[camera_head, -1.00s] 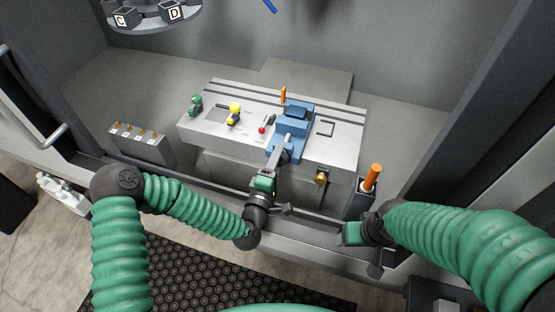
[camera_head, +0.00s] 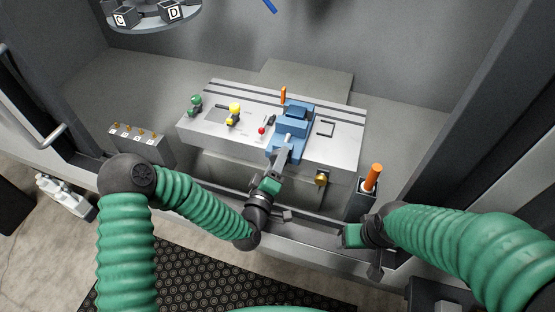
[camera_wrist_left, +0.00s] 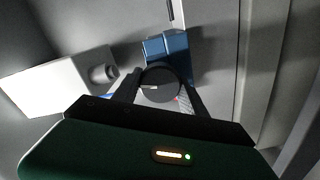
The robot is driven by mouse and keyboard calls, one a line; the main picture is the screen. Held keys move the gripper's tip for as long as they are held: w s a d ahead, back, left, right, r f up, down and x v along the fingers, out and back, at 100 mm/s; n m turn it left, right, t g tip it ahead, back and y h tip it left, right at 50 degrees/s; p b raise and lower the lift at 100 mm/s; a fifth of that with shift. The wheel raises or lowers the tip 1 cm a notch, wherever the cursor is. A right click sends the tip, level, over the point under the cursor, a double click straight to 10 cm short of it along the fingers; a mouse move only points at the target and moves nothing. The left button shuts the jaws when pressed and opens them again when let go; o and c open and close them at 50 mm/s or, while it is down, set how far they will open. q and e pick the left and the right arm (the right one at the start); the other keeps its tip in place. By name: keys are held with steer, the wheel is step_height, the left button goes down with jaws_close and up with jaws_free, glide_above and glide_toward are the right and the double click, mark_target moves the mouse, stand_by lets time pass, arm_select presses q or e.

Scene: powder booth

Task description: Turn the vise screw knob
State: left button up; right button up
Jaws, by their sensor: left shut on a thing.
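The blue vise (camera_head: 293,122) sits on the grey machine table. Its dark round screw knob (camera_wrist_left: 160,84) shows in the left wrist view, with the blue vise body (camera_wrist_left: 167,46) behind it. My left gripper (camera_head: 281,158) reaches the front end of the vise. In the wrist view its two dark fingers (camera_wrist_left: 160,92) stand on either side of the knob, shut on it. In the head view the gripper hides most of the knob. My right gripper (camera_head: 350,235) is apart from the vise, low at the right, and its fingers do not show clearly.
The table (camera_head: 345,146) also carries a yellow knob (camera_head: 234,112), a green knob (camera_head: 195,103) and a small red-tipped lever (camera_head: 262,130). A brass knob (camera_head: 321,178) is on its front. An orange-handled tool (camera_head: 373,177) stands in a holder at right.

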arm_select(q)
steer(key=shift+s+f, duration=0.2)
steer(key=shift+f, duration=0.2)
steer(key=o, duration=1.1)
steer(key=shift+d, duration=0.1)
steer(key=shift+o, duration=1.1)
steer(key=shift+w, duration=0.1)
steer(key=shift+o, duration=0.2)
steer(key=shift+r, duration=0.15)
arm_select(e)
steer(key=shift+d+f, duration=0.1)
arm_select(q)
steer(key=shift+r, duration=0.1)
